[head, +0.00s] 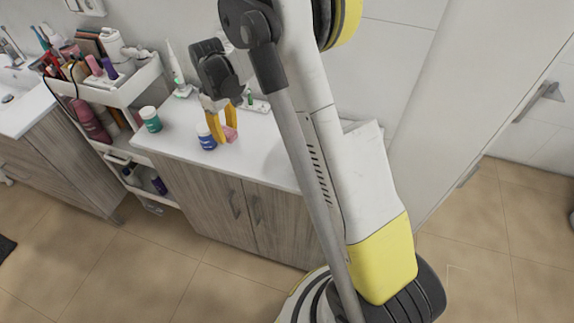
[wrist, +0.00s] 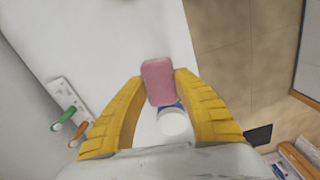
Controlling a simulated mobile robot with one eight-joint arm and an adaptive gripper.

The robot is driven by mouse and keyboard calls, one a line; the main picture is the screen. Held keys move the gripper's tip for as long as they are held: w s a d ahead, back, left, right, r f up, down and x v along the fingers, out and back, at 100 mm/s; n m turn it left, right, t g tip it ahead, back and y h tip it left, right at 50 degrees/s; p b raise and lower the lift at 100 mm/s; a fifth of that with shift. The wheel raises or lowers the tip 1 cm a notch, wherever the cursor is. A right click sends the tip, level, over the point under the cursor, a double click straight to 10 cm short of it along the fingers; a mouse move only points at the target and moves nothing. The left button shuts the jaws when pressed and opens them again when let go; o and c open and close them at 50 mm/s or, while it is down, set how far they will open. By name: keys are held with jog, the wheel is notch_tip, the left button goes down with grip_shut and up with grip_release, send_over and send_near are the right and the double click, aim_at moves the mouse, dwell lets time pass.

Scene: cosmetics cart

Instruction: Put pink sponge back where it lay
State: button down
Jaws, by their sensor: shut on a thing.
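The pink sponge (head: 231,133) is between the yellow fingertips of my gripper (head: 223,136), over the white counter top (head: 270,160). In the wrist view the sponge (wrist: 158,80) is a pink rounded block, with a finger against each side. My gripper is shut on it. I cannot tell whether the sponge touches the counter. A blue jar (head: 206,138) with a white lid stands close to the left of my fingers; in the wrist view its pale lid (wrist: 174,123) shows below the sponge.
A white-and-green jar (head: 150,120) stands near the counter's left end. A white electric toothbrush (head: 176,72) and a holder with green and orange items (wrist: 70,115) are by the wall. A loaded white cart (head: 118,94) stands at left. The counter's front right is clear.

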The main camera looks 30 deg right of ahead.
jog(key=b, duration=0.3)
send_near(288, 168)
jog(key=shift+w+a+f, duration=0.15)
jog(key=shift+w, duration=0.25)
notch_tip(288, 168, down, 3)
jog(key=shift+b, duration=0.35)
jog(key=shift+s+d+f+b, duration=0.2)
jog(key=shift+f+b, duration=0.25)
jog(key=shift+f, duration=0.45)
jog(key=shift+s+d+f+b, duration=0.15)
jog(key=shift+f+b, duration=0.25)
jog(key=shift+f, duration=0.45)
jog(key=shift+a, duration=0.1)
jog(key=shift+f, duration=0.3)
jog(key=c, duration=1)
grip_release()
jog(key=shift+r, duration=0.1)
